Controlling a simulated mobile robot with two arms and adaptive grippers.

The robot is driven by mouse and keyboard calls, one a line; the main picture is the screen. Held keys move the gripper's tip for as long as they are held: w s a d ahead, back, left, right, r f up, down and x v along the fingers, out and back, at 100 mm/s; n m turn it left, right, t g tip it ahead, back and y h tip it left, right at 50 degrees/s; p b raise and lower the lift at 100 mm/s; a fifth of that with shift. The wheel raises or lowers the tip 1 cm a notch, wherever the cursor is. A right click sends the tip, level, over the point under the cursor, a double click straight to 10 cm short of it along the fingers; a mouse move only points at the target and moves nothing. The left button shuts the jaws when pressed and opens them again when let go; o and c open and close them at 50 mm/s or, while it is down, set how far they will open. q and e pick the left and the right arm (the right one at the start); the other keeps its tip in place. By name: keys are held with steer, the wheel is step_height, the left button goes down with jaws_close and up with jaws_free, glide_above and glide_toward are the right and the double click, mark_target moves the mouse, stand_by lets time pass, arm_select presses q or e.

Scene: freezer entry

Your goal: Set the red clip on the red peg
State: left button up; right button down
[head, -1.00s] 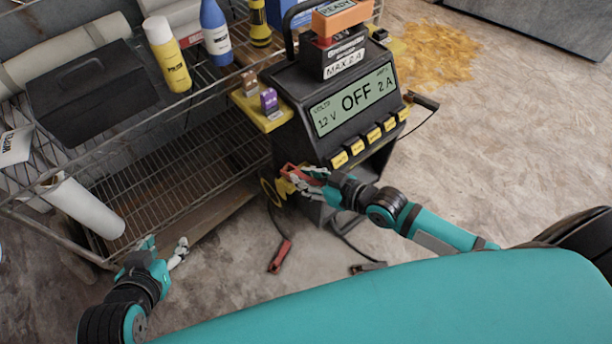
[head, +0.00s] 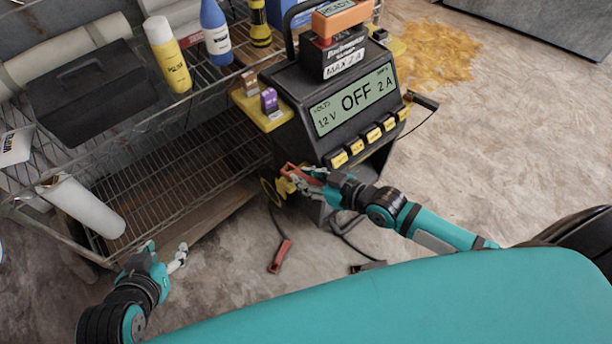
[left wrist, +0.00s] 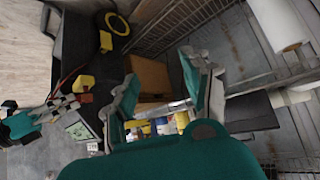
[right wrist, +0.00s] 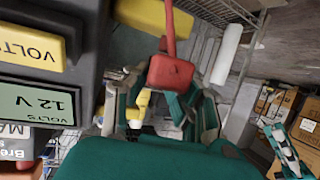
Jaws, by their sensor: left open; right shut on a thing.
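My right gripper (head: 302,180) is shut on a red part (right wrist: 172,72) at the lower left side of the charger (head: 345,150). The right wrist view shows it as a red block with a thin red bar, beside a yellow block. I cannot tell whether this part is the clip or the peg. A red clip (head: 280,257) on a dark cable lies low, at the floor beneath that gripper. My left gripper (head: 168,254) is open and empty before the shelf; its spread fingers show in the left wrist view (left wrist: 160,95). No separate red peg is clear.
A black clip (head: 368,267) lies near the charger's base. A yellow ring (head: 270,190) is on the charger's side. A wire shelf (head: 190,165) with bottles and a white roll (head: 88,207) stands at the left. Floor to the right is open, with a yellow spill (head: 435,52).

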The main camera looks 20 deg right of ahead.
arm_select(q)
steer(key=shift+s, duration=0.1)
steer(key=shift+s+a+f+g, duration=0.2)
steer(key=shift+s+f+g, duration=0.15)
steer(key=shift+s, duration=0.2)
steer(key=shift+s+a+f+g, duration=0.15)
steer(key=shift+s+f+g, duration=0.15)
steer(key=shift+s, duration=0.2)
steer(key=shift+w, duration=0.2)
steer(key=shift+w+d+r+t, duration=0.25)
steer(key=shift+w+t, duration=0.1)
steer(key=shift+w, duration=0.1)
arm_select(e)
steer(key=shift+f, duration=0.25)
arm_select(q)
steer(key=shift+w+r, duration=0.15)
steer(key=shift+w, duration=0.15)
arm_select(e)
steer(key=shift+f, duration=0.15)
arm_select(q)
steer(key=shift+w+d+r+t, duration=0.15)
steer(key=shift+w+r+t, duration=0.1)
steer(key=shift+w+t, duration=0.15)
arm_select(e)
steer(key=shift+f, duration=0.15)
